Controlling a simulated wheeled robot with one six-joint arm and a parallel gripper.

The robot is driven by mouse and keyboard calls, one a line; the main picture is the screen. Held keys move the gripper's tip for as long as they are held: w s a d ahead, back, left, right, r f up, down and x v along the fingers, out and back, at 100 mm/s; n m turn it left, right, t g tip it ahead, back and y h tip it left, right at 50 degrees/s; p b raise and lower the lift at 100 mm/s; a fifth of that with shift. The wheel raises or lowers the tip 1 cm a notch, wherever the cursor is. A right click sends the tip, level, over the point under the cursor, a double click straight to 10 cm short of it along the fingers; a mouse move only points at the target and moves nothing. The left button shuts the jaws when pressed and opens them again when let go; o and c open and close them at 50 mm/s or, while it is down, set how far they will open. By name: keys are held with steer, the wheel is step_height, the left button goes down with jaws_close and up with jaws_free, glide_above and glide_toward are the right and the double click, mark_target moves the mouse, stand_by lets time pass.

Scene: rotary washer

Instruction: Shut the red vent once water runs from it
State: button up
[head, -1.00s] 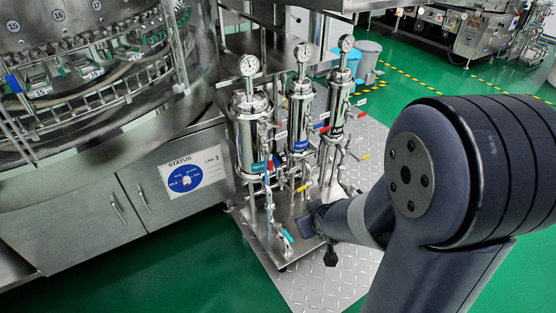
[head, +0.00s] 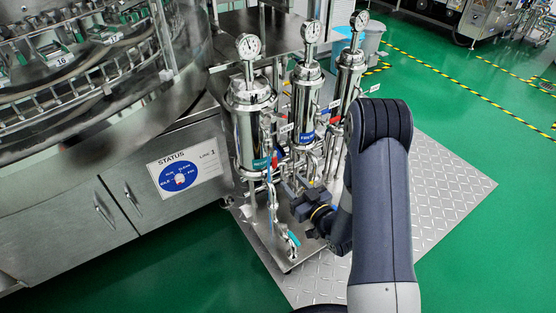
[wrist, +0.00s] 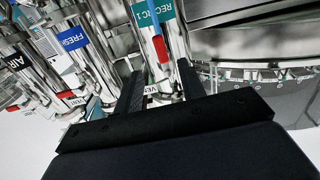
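Three upright steel filter housings stand on a steel skid. The RECIRC 1 housing (head: 248,135) carries a teal tag (wrist: 167,10) and is nearest. A red vent handle (wrist: 160,49) shows beside this tag in the wrist view, and as a small red spot (head: 274,162) in the head view. My gripper (wrist: 160,82) is open, its two dark fingers apart, pointing toward the red handle; the handle shows beyond the gap, with no clear contact. A white VENT label (wrist: 151,89) shows between the fingers. In the head view my gripper (head: 292,190) is low before the housings. I cannot make out running water.
The FRESH housing (head: 305,105) and the AIR housing (wrist: 25,75) stand close by, with another red handle (wrist: 66,95). Pressure gauges (head: 249,46) top the housings. A washer cabinet (head: 90,215) with a STATUS panel (head: 183,174) stands left. Floor at right is clear.

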mark_target(276, 164)
steer(key=b+x, duration=0.1)
steer(key=x, duration=0.9)
steer(key=shift+w+a, duration=0.25)
steer(key=shift+c, duration=0.2)
jaws_close()
